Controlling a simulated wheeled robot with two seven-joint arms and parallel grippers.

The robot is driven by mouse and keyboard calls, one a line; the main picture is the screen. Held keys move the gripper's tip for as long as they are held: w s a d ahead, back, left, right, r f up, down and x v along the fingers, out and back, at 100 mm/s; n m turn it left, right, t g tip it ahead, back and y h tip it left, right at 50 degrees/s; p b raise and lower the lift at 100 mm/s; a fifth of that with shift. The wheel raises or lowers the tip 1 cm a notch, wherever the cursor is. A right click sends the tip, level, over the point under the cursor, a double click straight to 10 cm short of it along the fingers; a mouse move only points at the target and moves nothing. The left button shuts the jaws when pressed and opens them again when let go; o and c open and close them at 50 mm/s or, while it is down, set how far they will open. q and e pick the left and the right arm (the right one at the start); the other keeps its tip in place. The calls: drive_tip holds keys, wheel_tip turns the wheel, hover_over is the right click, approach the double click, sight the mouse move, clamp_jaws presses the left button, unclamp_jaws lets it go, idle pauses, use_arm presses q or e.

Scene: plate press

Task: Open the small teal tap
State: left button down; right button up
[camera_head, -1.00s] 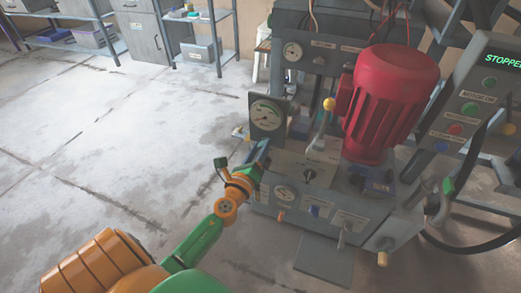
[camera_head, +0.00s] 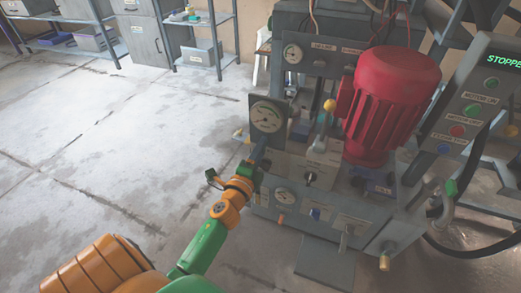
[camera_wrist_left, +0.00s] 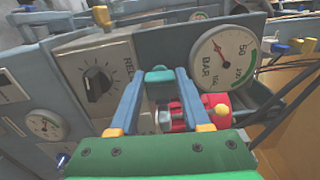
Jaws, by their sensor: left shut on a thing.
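The small teal tap (camera_wrist_left: 158,75) sits between the fingertips of my left gripper in the left wrist view, beside the black selector knob and the BAR gauge. My left gripper (camera_wrist_left: 160,82) is shut on its teal handle, with one blue-grey finger on each side. In the head view my left gripper (camera_head: 261,152) reaches the left front of the press, below the round gauge. There the tap is hidden by the gripper. My right gripper is not in view.
The BAR gauge (camera_wrist_left: 222,58) stands close right of the fingers, and the black selector knob (camera_wrist_left: 97,85) is to their left. A red motor (camera_head: 391,105) sits on the press. A control box (camera_head: 475,115) reads STOPPED. Open floor (camera_head: 110,150) lies left.

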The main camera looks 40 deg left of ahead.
use_arm(q)
drive_tip(key=shift+n, duration=0.5)
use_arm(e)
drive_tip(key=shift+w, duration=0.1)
use_arm(q)
drive_tip(key=shift+c, duration=1.8)
unclamp_jaws()
drive_tip(key=v, duration=0.7)
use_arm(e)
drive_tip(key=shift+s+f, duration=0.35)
